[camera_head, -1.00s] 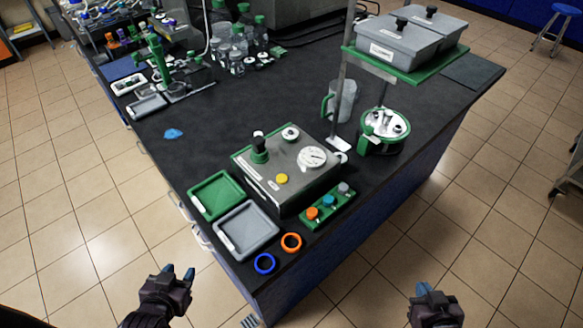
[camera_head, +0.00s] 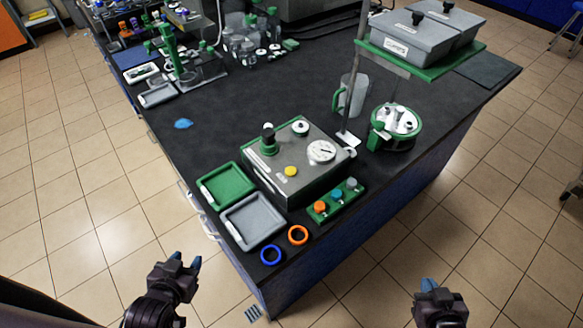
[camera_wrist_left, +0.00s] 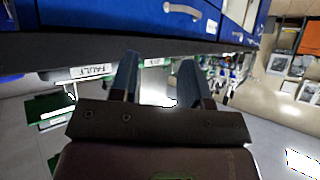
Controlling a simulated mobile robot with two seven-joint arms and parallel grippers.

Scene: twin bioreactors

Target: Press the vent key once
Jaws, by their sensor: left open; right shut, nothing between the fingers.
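A green key strip (camera_head: 336,201) with an orange key (camera_head: 320,207), a blue key (camera_head: 337,195) and a grey key (camera_head: 352,184) lies on the bench in the head view. A grey control box (camera_head: 293,163) beside it carries a yellow button (camera_head: 291,171), a dial gauge (camera_head: 321,151) and a green-based black knob (camera_head: 268,141). I cannot read which key is the vent key. My left gripper (camera_head: 190,263) is open and empty, off the bench's near left edge; its fingers show in the left wrist view (camera_wrist_left: 158,85). My right gripper (camera_head: 429,286) is shut and empty, right of the bench, apart from the keys.
A green tray (camera_head: 226,186), a grey tray (camera_head: 253,221), a blue ring (camera_head: 271,255) and an orange ring (camera_head: 298,235) lie at the near bench edge. Floor around the bench corner is clear.

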